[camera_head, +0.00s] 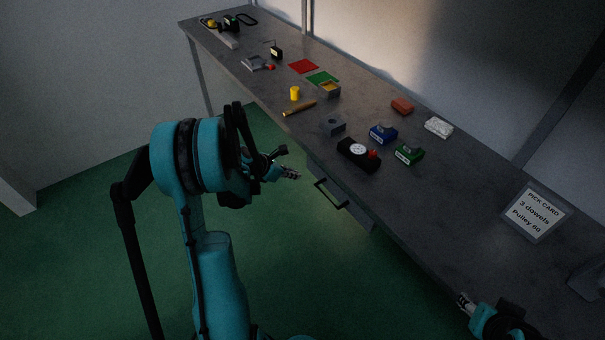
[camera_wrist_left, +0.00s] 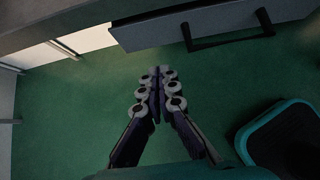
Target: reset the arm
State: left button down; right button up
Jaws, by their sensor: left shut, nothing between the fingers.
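My left gripper (camera_head: 290,174) is in front of the bench, below the level of its top and beside the drawer. In the left wrist view the fingers of my left gripper (camera_wrist_left: 157,85) meet at the tips, shut with nothing between them, over the green floor. My right gripper (camera_head: 465,301) shows at the lower right, close to the bench's front edge. It is small and dark there, and I cannot tell whether it is open.
The long grey bench (camera_head: 440,215) bears a black device with a dial (camera_head: 358,150), a blue block (camera_head: 383,133), a green block (camera_head: 408,154), a yellow cylinder (camera_head: 295,93) and a pick card (camera_head: 535,211). The drawer handle (camera_head: 330,193) juts from the front. The green floor (camera_head: 90,230) is clear.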

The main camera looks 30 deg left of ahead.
pick_arm(q)
jog(key=p+v, duration=0.1)
jog(key=v, duration=0.3)
jog(key=shift+s+r, duration=0.1)
jog(key=s+d+r+m+g+y, duration=0.1)
jog(key=s+d+r+m, duration=0.1)
jog(key=d+r+m, duration=0.35)
jog(key=s+d+r+m+g+y, duration=0.1)
jog(key=s+d+r+m, duration=0.2)
jog(key=d+m, duration=0.55)
jog(key=s+d+r+m, duration=0.1)
jog(key=s+d+m, duration=0.3)
jog(key=s+m, duration=0.2)
jog(key=s+d+r+m+t+y, duration=0.1)
jog(key=s+d+m, duration=0.4)
jog(key=m, duration=0.6)
jog(key=shift+s+d+r+y, duration=0.3)
jog(key=shift+s+r, duration=0.35)
jog(key=shift+r, duration=0.2)
